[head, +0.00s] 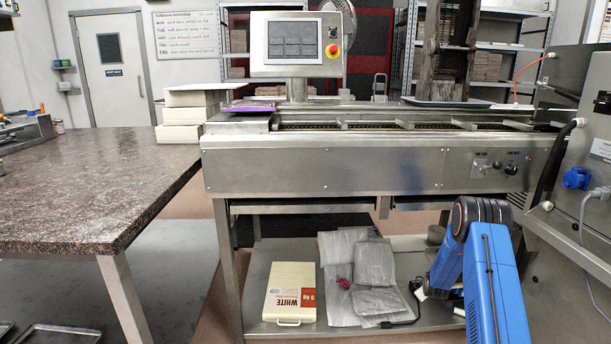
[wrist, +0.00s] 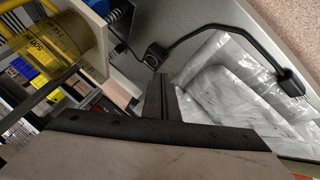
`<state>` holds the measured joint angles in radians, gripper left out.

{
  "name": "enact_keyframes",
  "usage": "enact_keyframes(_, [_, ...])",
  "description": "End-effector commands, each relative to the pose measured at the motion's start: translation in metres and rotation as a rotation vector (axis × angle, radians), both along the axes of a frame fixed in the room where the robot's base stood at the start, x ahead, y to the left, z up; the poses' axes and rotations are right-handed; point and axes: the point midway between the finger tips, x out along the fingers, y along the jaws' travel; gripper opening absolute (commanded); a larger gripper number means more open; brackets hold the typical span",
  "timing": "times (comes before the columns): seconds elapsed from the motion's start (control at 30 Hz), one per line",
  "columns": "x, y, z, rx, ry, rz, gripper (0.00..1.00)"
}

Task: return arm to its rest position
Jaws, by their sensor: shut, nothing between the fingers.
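My gripper (wrist: 160,88) shows in the wrist view as two dark fingers closed together, with nothing between them. In the head view my blue arm (head: 492,290) is at the lower right, bent at a dark joint, its forearm reaching down and left toward the lower shelf. The gripper itself cannot be made out clearly there. In the wrist view the fingers point toward a black cable (wrist: 205,32) and a grey plastic bag (wrist: 235,85). I cannot tell whether they touch anything.
The lower shelf (head: 258,290) holds a white box (head: 291,293) and grey bags (head: 375,265). The steel conveyor (head: 330,172) runs above it. A stone-topped table (head: 90,190) stands left, a steel cabinet (head: 575,220) right. Open floor (head: 180,285) lies under the table.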

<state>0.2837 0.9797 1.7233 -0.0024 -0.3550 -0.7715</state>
Motion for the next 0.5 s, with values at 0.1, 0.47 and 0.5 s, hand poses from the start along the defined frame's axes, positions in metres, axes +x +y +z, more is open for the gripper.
enact_keyframes(0.1, [0.000,0.004,0.015,0.007,0.001,-0.002,0.00])
enact_keyframes(0.47, [-0.010,0.023,0.076,0.044,0.012,-0.018,0.00])
enact_keyframes(0.5, [-0.012,0.026,0.086,0.049,0.014,-0.021,0.00])
